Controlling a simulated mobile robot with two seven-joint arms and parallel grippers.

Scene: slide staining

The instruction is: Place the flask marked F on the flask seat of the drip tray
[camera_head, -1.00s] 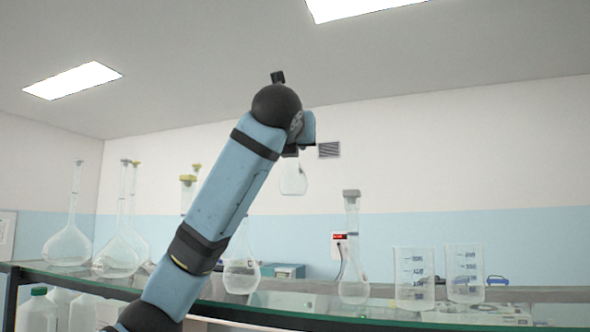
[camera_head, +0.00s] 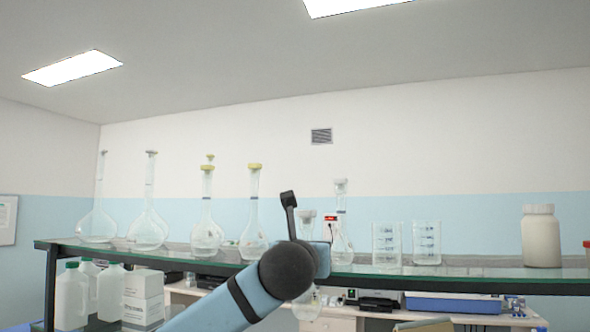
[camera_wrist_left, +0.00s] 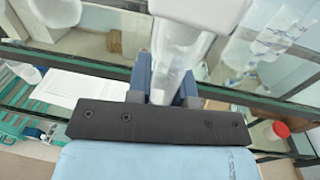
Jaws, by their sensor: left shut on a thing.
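A clear glass flask with a pale stopper (camera_head: 306,216) is held by my left gripper, its round body (camera_head: 306,303) below the shelf edge. No letter F can be read on it. The left gripper is mostly hidden behind my dark wrist joint in the head view. In the left wrist view, the gripper (camera_wrist_left: 165,88) is shut on the flask (camera_wrist_left: 176,60), with blue fingers on both sides of the glass. I cannot make out the drip tray or its flask seat in either view. My right gripper is not in view.
A glass shelf (camera_head: 450,272) spans the view, bearing several stoppered flasks (camera_head: 147,230), two beakers (camera_head: 387,245) and a white bottle (camera_head: 541,237). White jugs (camera_head: 71,298) stand below at left. A teal rack (camera_wrist_left: 32,128) and white sheet (camera_wrist_left: 75,90) show in the left wrist view.

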